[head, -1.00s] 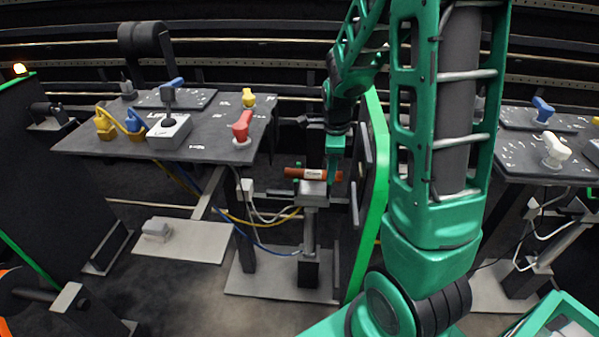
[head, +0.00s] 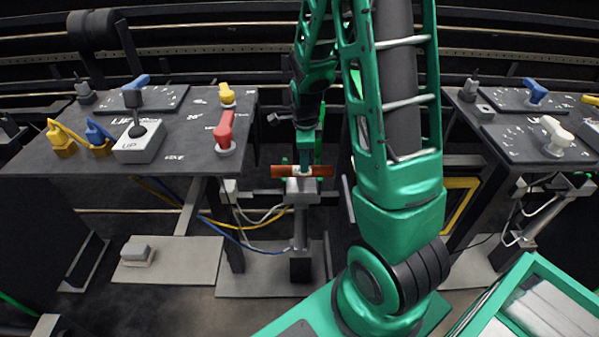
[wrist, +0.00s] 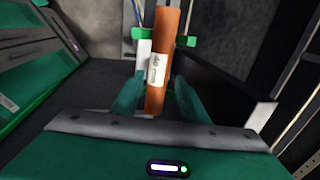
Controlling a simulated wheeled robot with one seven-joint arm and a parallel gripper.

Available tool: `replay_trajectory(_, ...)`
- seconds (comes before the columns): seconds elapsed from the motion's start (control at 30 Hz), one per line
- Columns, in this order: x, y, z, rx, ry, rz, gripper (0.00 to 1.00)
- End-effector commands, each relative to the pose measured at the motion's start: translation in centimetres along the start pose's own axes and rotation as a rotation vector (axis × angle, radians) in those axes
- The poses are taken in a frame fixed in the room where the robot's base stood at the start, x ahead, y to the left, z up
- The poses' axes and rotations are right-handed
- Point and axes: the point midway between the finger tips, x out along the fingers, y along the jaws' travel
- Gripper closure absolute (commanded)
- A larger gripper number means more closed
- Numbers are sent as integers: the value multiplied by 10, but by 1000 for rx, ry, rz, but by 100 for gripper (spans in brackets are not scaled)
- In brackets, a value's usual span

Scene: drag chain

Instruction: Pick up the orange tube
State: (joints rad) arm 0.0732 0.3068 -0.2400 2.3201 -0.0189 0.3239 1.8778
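The orange tube (head: 281,171) lies level across the top of a grey stand (head: 300,190) in the head view. A white printed label is on its middle. In the wrist view the tube (wrist: 174,28) runs down the picture, its near end between my two fingers. My gripper (head: 306,165) points down over the tube's middle in the head view. In the wrist view its green fingers (wrist: 160,82) stand on either side of the tube, seemingly with small gaps, so it looks open. The tube's contact with the stand is partly hidden.
A dark table (head: 190,125) with a red handle (head: 224,132), a joystick box (head: 139,142) and yellow and blue connectors stands left of the stand. Another dark table (head: 520,140) stands at the right. Cables hang beside the stand.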

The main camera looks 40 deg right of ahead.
Motion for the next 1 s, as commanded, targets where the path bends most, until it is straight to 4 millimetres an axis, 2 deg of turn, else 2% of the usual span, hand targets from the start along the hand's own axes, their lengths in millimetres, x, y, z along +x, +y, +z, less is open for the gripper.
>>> replay_trajectory(0.13,10,1,0,-1,0,1,60)
replay_trajectory(0.43,46,2,-1,-2,0,1,60)
replay_trajectory(0.8,53,1,-1,-1,-1,0,60)
replay_trajectory(0.97,52,1,-1,-1,-1,-1,98)
replay_trajectory(1.0,52,1,-1,-1,-1,-2,100)
